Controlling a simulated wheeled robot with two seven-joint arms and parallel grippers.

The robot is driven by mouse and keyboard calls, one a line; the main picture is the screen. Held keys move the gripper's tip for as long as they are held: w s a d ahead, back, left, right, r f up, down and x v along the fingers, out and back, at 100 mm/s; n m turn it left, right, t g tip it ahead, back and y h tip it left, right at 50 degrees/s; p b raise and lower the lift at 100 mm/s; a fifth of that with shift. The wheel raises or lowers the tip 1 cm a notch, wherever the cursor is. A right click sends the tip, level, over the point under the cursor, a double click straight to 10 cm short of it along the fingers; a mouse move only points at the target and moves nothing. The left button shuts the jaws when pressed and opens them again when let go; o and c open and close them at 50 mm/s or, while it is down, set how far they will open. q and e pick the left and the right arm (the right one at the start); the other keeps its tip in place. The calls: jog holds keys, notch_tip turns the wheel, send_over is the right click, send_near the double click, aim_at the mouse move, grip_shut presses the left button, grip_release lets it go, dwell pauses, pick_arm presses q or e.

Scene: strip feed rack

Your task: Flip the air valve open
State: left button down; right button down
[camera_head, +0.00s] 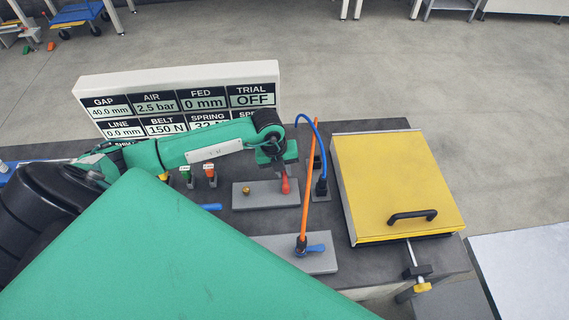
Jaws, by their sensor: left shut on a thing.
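My left gripper (279,165) reaches in from the left over a grey plate (253,203) and points down. It is shut on a red upright handle (286,186) at the plate's right part; the exact contact is small and partly hidden. A blue lever (315,249) lies flat on a second grey plate (322,265) nearer to me, at the foot of an orange hose (308,195). I cannot tell for sure which of the two handles belongs to the air valve. My right gripper is not in view.
A yellow box lid (390,180) with a black handle stands at the right. A display panel (180,82) behind reads AIR 2.5 bar and TRIAL OFF. A blue hose (321,140) arches close beside my gripper. A brass knob (246,190) sits left of the red handle.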

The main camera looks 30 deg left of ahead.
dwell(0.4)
pick_arm(q)
jog(key=c, duration=1.4)
grip_release()
notch_tip(320, 180, up, 14)
jog(key=s+a+b, duration=0.1)
jog(key=a+b, duration=0.1)
jog(key=b, duration=0.1)
jog(key=shift+s+f+b, duration=0.2)
jog(key=shift+s+b, duration=0.15)
jog(key=shift+b, duration=0.05)
jog(key=shift+a, duration=0.1)
